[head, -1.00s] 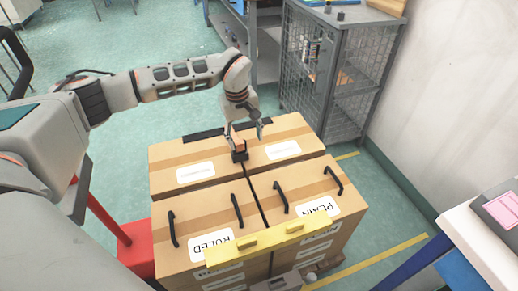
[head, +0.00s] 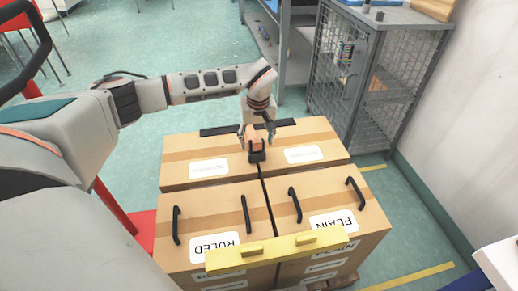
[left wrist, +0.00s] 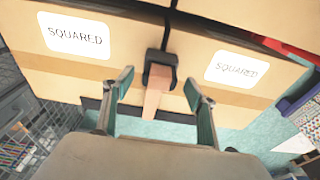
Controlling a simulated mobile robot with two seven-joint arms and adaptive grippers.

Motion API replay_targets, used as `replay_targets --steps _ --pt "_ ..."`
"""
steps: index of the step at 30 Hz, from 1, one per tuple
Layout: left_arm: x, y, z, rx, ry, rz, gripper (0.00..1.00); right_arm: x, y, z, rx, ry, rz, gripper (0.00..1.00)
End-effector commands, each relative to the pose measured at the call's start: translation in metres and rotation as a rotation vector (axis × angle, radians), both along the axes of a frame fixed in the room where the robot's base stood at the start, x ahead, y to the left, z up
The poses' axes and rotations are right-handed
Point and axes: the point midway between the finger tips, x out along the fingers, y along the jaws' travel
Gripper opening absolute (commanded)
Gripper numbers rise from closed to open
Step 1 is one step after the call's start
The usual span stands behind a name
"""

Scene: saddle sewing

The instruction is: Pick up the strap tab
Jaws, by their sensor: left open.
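The strap tab is a short orange-tan piece (head: 254,143) by a black buckle (head: 257,156), at the seam between the cartons. In the left wrist view the tab (left wrist: 155,100) hangs below the black buckle (left wrist: 161,70). My left gripper (head: 256,139) is open around the tab from above. In the left wrist view its two green-padded fingers (left wrist: 158,82) stand on either side of the tab, with gaps on both sides. No contact shows. My right gripper is not in view.
Taped cartons (head: 205,205) with black handles stand together, with a yellow bar (head: 276,250) across their front. A black strip (head: 220,131) lies along the rear edge. A grey mesh cabinet (head: 365,80) stands behind to the right. Green floor is open at the back left.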

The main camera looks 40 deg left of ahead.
Motion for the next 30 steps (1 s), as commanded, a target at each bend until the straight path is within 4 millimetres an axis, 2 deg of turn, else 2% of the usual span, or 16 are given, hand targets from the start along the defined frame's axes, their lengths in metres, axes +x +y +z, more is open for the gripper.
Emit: replay_targets --steps 5,6,9,11,13,14,23,30 --pt "0.001 0.0 0.003 0.0 -0.005 0.0 0.57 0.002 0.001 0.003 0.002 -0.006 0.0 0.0" --pt "0.001 0.0 0.003 0.0 -0.005 0.0 0.54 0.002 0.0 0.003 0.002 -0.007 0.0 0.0" --pt "0.001 0.0 0.003 -0.001 -0.004 0.0 0.28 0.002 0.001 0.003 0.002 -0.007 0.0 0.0" --pt "0.001 0.0 0.003 0.0 -0.004 0.001 0.15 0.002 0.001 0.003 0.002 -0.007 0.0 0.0" --pt "0.001 0.0 0.003 0.0 -0.004 0.001 0.14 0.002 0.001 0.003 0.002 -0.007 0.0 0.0" --pt "0.001 0.0 0.003 0.0 -0.004 0.001 0.11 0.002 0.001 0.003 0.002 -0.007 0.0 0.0" --pt "0.001 0.0 0.006 0.0 -0.005 0.0 0.11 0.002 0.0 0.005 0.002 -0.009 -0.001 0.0" --pt "0.003 0.0 0.034 -0.001 -0.013 0.0 0.11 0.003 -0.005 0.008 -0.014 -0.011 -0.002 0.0"
